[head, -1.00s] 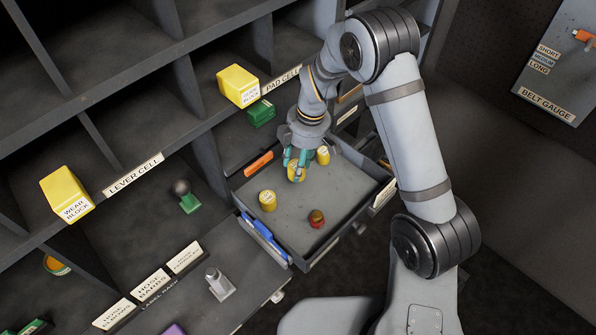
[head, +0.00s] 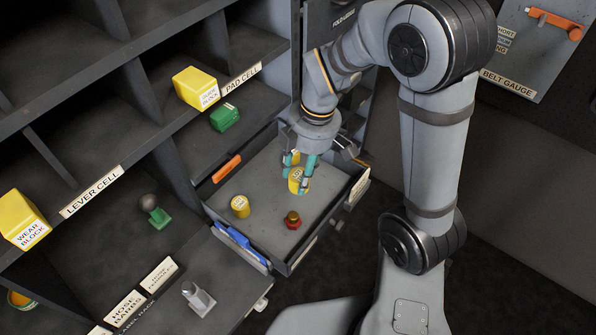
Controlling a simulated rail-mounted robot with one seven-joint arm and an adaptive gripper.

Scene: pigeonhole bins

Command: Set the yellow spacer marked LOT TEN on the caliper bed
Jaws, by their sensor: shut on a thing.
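My gripper (head: 301,172), with teal fingertips, is shut on a yellow spacer (head: 297,185) over the open grey drawer (head: 265,232). The spacer seems to be held above the drawer floor. Its pale label is too small to read. A second yellow spacer (head: 240,206) stands upright in the left part of the drawer. A third one (head: 293,154) is partly hidden behind my fingers. I cannot make out LOT TEN on any of them, and I cannot identify the caliper bed in view.
A red fitting (head: 292,220) stands in the drawer near its front. An orange piece (head: 227,168) and blue pieces (head: 238,242) lie along its edges. Shelves with wear blocks (head: 196,88) and a green block (head: 225,118) rise at left. The belt gauge panel (head: 520,50) hangs at upper right.

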